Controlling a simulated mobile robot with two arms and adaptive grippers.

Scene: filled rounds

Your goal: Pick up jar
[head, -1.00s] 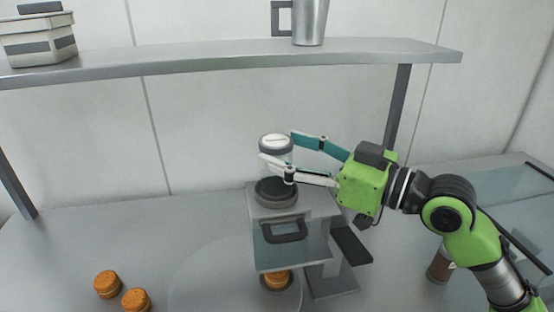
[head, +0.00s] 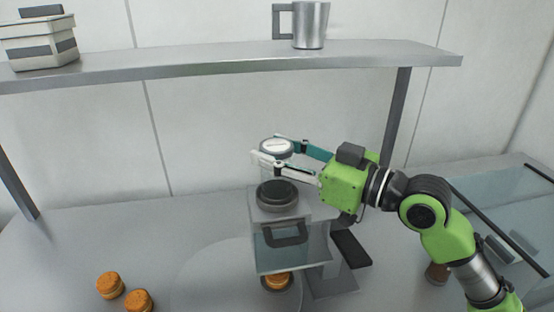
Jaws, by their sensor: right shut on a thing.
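The jar (head: 269,183) is a clear, upright container with a grey-rimmed, pale lid. It is above a dark round piece on top of a grey boxy appliance (head: 263,217). My right gripper (head: 264,158) comes in from the right, with its white finger in front of the jar and its teal finger behind. It is shut on the jar near the lid. I cannot tell whether the jar's base touches the dark round piece. My left gripper is not in view.
Orange-brown round items (head: 110,285) lie on the counter at lower left. The left counter is mostly clear.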

